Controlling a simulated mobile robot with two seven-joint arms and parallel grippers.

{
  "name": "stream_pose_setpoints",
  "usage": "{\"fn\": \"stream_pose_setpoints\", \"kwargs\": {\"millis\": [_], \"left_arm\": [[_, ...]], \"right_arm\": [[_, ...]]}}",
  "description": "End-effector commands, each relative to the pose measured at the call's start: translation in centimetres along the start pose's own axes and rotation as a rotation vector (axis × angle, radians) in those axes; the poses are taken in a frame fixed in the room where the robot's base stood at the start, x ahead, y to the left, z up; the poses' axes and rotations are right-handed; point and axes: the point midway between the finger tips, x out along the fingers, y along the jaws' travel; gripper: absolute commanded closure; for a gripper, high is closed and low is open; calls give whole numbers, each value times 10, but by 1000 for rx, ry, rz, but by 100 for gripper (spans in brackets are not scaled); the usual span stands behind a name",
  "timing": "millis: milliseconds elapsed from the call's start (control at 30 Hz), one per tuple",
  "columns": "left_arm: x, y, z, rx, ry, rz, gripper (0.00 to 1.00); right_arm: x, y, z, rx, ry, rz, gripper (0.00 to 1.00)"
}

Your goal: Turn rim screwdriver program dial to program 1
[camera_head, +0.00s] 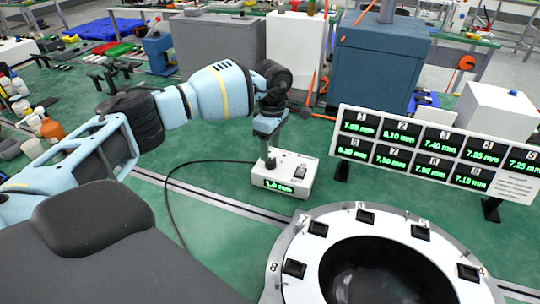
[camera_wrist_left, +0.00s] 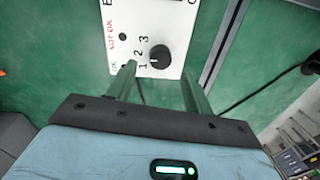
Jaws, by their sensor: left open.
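The screwdriver control box (camera_head: 285,175) is a small white unit on the green surface, with a lit green display that seems to read 1.0 mm. My left gripper (camera_head: 268,158) points down over its left part. In the left wrist view the black round program dial (camera_wrist_left: 160,57) sits on the white panel (camera_wrist_left: 172,20), beside the printed numbers 1, 2 and 3. The left gripper (camera_wrist_left: 157,72) is open, with one finger on each side of the dial's near side. I cannot tell whether the fingers touch it. Which number the dial points at is unclear. My right gripper is not in view.
A display rack (camera_head: 435,150) with several green mm readouts stands right of the box. A white ring (camera_head: 330,230) with dark square pockets lies in front. A black cable (camera_head: 180,170) runs from the box to the left.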

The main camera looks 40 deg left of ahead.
Motion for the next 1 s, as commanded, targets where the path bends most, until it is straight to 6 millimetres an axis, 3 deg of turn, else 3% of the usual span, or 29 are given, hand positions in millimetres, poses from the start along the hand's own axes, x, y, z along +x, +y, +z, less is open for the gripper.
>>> {"fn": "stream_pose_setpoints", "kwargs": {"millis": [100, 300, 633, 1000], "left_arm": [[18, -1, 0, -1, 0, -2, 48], [36, 0, 0, 0, 0, -1, 48], [39, 0, 0, 0, 0, 0, 48], [39, 0, 0, 0, 0, 0, 93]], "right_arm": [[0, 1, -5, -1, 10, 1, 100], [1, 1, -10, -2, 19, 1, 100], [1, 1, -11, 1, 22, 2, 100], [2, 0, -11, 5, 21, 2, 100]]}}
